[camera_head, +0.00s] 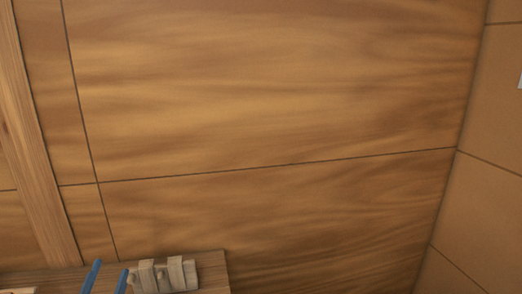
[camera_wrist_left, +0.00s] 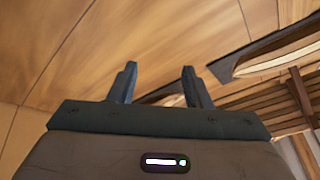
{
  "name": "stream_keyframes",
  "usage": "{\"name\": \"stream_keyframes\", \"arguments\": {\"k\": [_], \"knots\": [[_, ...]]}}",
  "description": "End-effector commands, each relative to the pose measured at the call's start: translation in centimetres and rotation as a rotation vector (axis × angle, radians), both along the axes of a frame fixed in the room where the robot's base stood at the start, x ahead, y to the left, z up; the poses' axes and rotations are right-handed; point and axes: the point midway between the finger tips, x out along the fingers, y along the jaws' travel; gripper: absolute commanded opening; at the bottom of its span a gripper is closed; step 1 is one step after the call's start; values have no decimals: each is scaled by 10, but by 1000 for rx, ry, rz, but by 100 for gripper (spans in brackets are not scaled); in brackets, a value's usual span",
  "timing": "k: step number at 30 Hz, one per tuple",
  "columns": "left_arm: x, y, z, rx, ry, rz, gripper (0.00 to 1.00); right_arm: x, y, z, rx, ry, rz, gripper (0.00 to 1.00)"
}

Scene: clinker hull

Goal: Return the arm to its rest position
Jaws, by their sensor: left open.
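My left gripper (camera_head: 110,269) shows only by its two blue-grey fingers at the bottom left of the head view. In the left wrist view my left gripper (camera_wrist_left: 160,78) has its two dark fingers spread apart, with nothing between them. Beyond the fingers is smooth wood panelling. The rest of the left arm is outside the head view. My right gripper does not show in either view.
A wooden bench top (camera_head: 213,268) shows at the bottom left, with pale wooden pieces (camera_head: 162,274) just right of the left fingers. A wooden post (camera_head: 38,140) stands at the left. Dark-edged curved planks (camera_wrist_left: 275,52) are at the right of the wrist view.

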Motion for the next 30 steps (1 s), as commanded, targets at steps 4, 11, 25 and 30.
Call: {"name": "stream_keyframes", "arguments": {"k": [4, 11, 25, 30], "knots": [[-24, 29, -77, -269, 301, 176, 44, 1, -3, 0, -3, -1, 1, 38], [-97, 25, -193, -549, 821, 348, 44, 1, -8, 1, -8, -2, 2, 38], [-230, -35, -278, -729, 1496, 389, 44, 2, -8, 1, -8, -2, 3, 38], [-220, -32, -327, -730, 1520, 400, 44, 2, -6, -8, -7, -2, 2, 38]]}}
